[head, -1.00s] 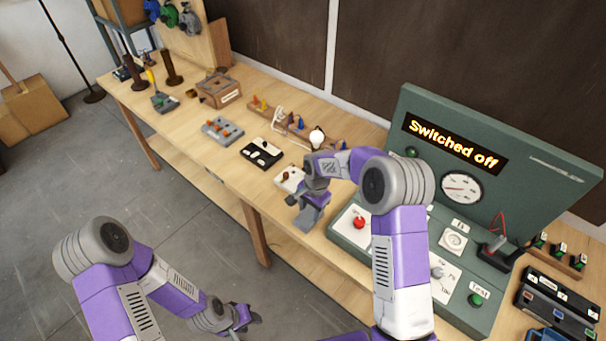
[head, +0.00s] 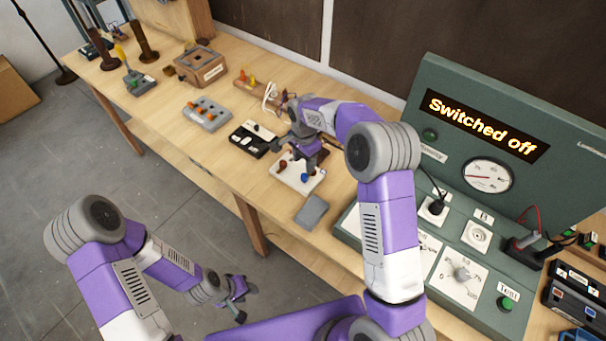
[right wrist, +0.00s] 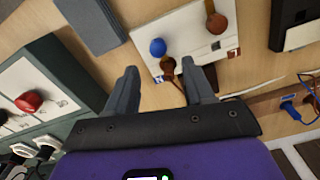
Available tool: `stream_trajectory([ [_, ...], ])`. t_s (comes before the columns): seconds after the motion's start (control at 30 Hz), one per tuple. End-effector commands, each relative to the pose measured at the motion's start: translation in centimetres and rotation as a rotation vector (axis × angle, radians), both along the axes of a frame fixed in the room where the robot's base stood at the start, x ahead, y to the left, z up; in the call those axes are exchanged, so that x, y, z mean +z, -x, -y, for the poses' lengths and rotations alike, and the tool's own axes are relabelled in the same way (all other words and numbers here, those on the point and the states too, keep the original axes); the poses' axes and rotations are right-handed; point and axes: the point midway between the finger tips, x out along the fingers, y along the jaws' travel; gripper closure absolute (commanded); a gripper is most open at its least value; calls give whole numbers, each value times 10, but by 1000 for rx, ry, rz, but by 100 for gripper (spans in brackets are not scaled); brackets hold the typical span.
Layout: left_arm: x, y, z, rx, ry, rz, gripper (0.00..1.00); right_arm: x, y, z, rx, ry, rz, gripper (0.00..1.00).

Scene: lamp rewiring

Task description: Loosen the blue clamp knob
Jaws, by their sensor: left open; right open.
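The blue clamp knob (right wrist: 158,47) stands on a white board (right wrist: 190,25) beside two brown knobs (right wrist: 168,68) (right wrist: 217,23). In the head view the blue knob (head: 307,177) shows just below my right gripper (head: 302,158), at the board's (head: 288,180) near side. In the right wrist view my right gripper's fingers (right wrist: 158,70) are open and apart. The blue knob appears just beyond the fingertips, between their lines, and nothing is held. My left gripper (head: 236,297) is open and empty, off the bench above the floor.
A grey flat block (head: 312,210) lies close to the white board. The green test panel (head: 455,150) reading "Switched off" stands to the right. A black board (head: 250,139) and a grey block with orange knobs (head: 207,114) lie to the left. The bench's front strip is mostly clear.

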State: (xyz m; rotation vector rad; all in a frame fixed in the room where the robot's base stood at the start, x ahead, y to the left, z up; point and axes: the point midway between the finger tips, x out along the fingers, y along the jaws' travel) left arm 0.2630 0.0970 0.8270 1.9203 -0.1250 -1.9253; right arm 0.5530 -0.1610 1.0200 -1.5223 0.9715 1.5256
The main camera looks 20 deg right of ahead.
Motion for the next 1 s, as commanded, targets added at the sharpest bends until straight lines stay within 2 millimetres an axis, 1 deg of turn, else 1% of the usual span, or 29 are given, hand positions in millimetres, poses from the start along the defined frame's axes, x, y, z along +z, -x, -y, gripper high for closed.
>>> stream_trajectory([
  [0.3, 2, 0, 0, 0, 0, -1, 57, -48, 2, 0, 0, -1, -5, 47],
  [0.4, 2, 0, 0, 0, 0, 0, 57, -60, 1, 0, 0, 0, -4, 47],
  [0.57, 3, 0, 0, 0, 0, 0, 57, -68, 1, 0, 1, 0, -1, 47],
  [0.8, 2, 0, 0, 0, 0, -1, 57, -69, 1, 0, 1, 0, -1, 47],
  [0.87, 2, 0, 0, 0, 0, -1, 57, -69, 1, 0, 1, 0, -1, 55],
  [1.0, 2, 0, 0, 0, 0, -1, 57, -69, 1, 0, 1, -1, 0, 77],
])
